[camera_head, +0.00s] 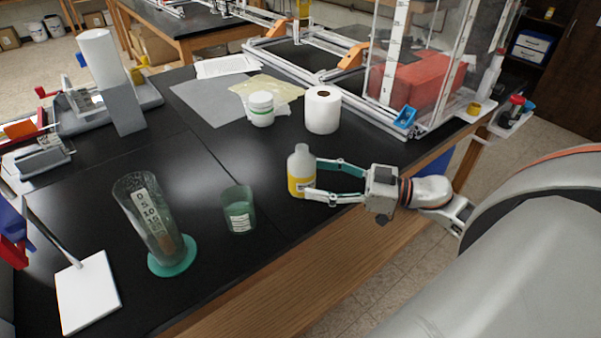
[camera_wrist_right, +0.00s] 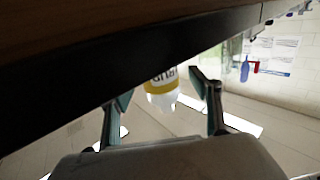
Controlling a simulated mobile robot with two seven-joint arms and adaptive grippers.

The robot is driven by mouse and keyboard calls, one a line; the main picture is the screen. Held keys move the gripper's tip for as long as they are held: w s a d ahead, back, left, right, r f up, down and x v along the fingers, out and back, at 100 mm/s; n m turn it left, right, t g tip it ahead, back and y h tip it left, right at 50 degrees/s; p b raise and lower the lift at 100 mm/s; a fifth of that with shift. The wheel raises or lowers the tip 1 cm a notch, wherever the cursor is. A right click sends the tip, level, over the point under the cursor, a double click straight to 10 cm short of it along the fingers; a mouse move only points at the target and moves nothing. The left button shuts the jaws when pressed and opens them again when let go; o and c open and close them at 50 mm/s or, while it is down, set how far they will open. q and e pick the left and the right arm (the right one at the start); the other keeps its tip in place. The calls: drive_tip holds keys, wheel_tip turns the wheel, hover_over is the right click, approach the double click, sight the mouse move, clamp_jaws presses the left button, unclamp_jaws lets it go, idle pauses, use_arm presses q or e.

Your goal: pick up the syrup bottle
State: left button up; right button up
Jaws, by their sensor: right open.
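The syrup bottle (camera_head: 301,172) is a small white bottle with a yellow label, upright near the right edge of the black bench. My right gripper (camera_head: 313,178) comes in from the right, level with it. Its fingers are apart, one on the far side and one on the near side, with the tips at the bottle. I cannot tell whether they touch it. In the right wrist view the bottle (camera_wrist_right: 162,86) appears upside down, beyond and between the open fingers (camera_wrist_right: 165,92). My left gripper is not in view.
A green glass beaker (camera_head: 239,212) and a tall graduated cylinder (camera_head: 152,218) stand to the left. A clear enclosure (camera_head: 430,65) is at the back right. The bench edge runs under my gripper.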

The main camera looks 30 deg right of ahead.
sight(301, 176)
drive_tip(key=x, duration=0.4)
drive_tip(key=shift+w+a+f, duration=0.25)
drive_tip(key=shift+w+f, duration=0.05)
drive_tip(key=shift+w, duration=0.05)
drive_tip(key=c, duration=1.3)
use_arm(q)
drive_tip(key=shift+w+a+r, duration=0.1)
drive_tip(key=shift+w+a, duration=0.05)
use_arm(e)
drive_tip(key=shift+c, duration=0.2)
drive_tip(key=shift+r, duration=0.1)
wheel_tip(301, 176, up, 15)
drive_tip(key=p, duration=0.5)
drive_tip(key=shift+r, duration=0.2)
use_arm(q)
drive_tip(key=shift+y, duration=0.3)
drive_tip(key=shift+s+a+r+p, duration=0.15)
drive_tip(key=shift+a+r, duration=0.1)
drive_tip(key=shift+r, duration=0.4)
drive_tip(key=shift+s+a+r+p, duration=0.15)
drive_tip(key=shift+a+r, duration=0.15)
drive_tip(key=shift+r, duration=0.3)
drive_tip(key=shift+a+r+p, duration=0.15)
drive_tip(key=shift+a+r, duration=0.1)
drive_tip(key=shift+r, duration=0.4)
use_arm(e)
drive_tip(key=shift+r, duration=2.25)
